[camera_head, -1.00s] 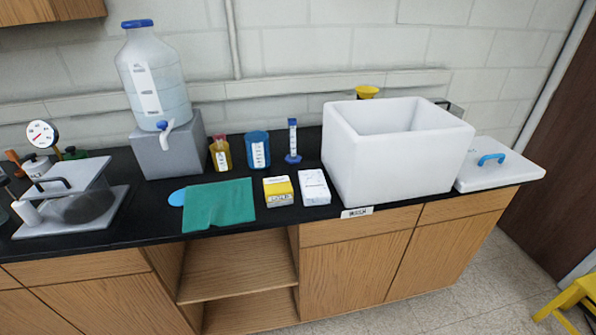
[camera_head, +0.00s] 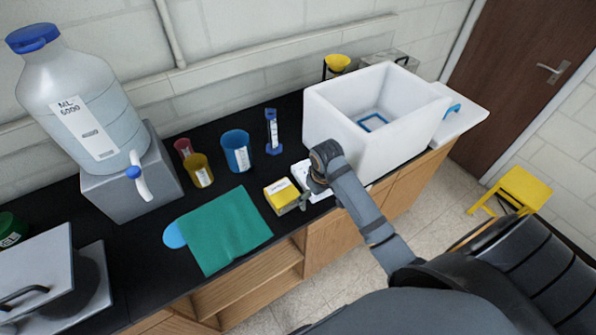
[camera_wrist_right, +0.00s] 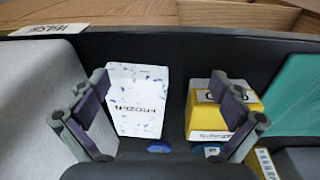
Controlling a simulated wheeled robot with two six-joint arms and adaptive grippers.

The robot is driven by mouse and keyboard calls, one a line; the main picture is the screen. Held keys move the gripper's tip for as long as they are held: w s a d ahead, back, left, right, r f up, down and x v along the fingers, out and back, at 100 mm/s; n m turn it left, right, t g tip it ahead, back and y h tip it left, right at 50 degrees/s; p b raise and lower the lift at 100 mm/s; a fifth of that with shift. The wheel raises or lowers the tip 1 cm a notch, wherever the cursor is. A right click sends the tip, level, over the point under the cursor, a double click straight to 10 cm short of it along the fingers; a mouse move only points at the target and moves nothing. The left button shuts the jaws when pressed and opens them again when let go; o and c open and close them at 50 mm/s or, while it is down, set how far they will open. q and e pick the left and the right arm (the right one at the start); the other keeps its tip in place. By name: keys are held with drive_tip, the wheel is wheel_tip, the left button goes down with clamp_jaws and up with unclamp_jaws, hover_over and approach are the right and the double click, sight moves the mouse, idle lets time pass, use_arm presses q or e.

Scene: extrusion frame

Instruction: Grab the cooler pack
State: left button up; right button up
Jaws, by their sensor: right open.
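The cooler pack appears to be the white, blue-flecked pack marked FROZEN (camera_wrist_right: 138,104). In the head view the white pack (camera_head: 299,171) lies on the black bench beside the cooler, partly hidden by my right gripper (camera_head: 312,192). In the right wrist view my right gripper (camera_wrist_right: 162,118) is open and empty. The white pack shows between its fingers, closer to the left one, and no contact is clear. A yellow box (camera_head: 280,194) lies beside the pack. It also shows in the wrist view (camera_wrist_right: 221,108), partly behind the right finger. My left gripper is not visible.
The white open cooler (camera_head: 345,140) stands right of the pack, with a blue-edged item (camera_head: 371,122) inside. Its lid (camera_head: 460,118) lies beyond. A green cloth (camera_head: 226,228), yellow beaker (camera_head: 199,171), blue beaker (camera_head: 237,152) and large water jug (camera_head: 80,100) are to the left.

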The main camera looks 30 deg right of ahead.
drive_tip(key=w+d+r, duration=0.2)
drive_tip(key=w+r, duration=0.1)
drive_tip(key=shift+g+y, duration=0.3)
drive_tip(key=shift+g, duration=0.3)
drive_tip(key=w+r, duration=0.2)
drive_tip(key=w+d+r, duration=0.1)
drive_tip(key=w+r, duration=0.1)
drive_tip(key=shift+w+r, duration=0.1)
drive_tip(key=shift+r, duration=0.3)
drive_tip(key=f+b, duration=0.4)
drive_tip(key=f, duration=0.1)
drive_tip(key=shift+d+b, duration=0.2)
drive_tip(key=shift+b, duration=0.2)
drive_tip(key=shift+f, duration=0.15)
drive_tip(key=shift+a, duration=0.1)
drive_tip(key=f+b, duration=0.4)
drive_tip(key=shift+s+f+b, duration=0.2)
drive_tip(key=shift+f+b, duration=0.1)
drive_tip(key=shift+f, duration=0.3)
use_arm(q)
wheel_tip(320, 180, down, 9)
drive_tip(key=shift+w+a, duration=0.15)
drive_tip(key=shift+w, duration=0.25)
use_arm(e)
drive_tip(key=shift+w+r, duration=0.15)
